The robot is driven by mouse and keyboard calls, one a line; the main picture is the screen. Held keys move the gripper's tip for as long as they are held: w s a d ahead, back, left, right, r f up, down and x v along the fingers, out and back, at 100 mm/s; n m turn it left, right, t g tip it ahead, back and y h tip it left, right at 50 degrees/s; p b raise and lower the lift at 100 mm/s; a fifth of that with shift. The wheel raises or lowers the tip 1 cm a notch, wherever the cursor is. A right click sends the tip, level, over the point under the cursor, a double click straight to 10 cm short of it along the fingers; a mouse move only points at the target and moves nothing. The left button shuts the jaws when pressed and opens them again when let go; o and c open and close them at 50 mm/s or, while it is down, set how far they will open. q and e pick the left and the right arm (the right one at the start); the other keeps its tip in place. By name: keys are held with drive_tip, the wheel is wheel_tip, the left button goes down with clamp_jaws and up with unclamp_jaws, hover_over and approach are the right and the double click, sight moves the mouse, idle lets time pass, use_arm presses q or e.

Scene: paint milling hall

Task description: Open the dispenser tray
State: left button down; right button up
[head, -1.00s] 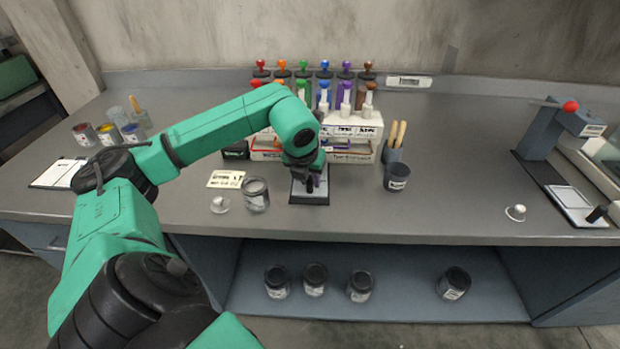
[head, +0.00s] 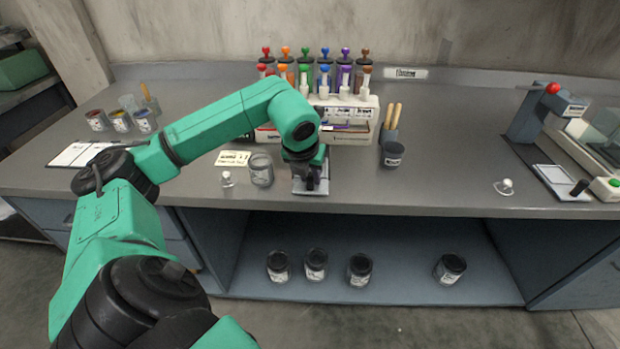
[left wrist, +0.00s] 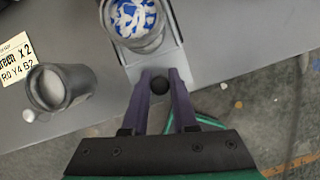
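The dispenser (head: 352,112) is a white rack with colour-topped bottles at the back of the counter. Its grey tray (head: 299,187) sticks out in front, toward the counter's front edge. In the left wrist view the tray (left wrist: 182,72) carries a round cup (left wrist: 136,42) with blue and white contents. A black knob (left wrist: 159,85) stands at the tray's near end, between the fingers of my left gripper (left wrist: 160,82), which look closed against both sides of it. In the head view my left gripper (head: 310,182) points down over the tray and hides the cup. My right gripper is not in view.
A grey jar (head: 261,170) and a small white-knobbed piece (head: 226,179) stand left of the tray, by a label card (head: 232,158). A dark holder with wooden sticks (head: 392,153) stands to the right. The counter front right of the tray is mostly clear.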

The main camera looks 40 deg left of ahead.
use_arm(q)
drive_tip(key=c, duration=0.8)
unclamp_jaws()
drive_tip(key=shift+o, duration=0.6)
drive_tip(key=shift+s+d, duration=0.1)
drive_tip(key=shift+s, duration=0.05)
drive_tip(key=shift+r, duration=0.35)
drive_tip(key=p+v, duration=0.1)
drive_tip(key=v, duration=1.3)
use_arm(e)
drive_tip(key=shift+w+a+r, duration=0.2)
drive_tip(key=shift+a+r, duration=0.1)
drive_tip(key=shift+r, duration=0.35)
use_arm(q)
drive_tip(key=shift+s+f, duration=0.1)
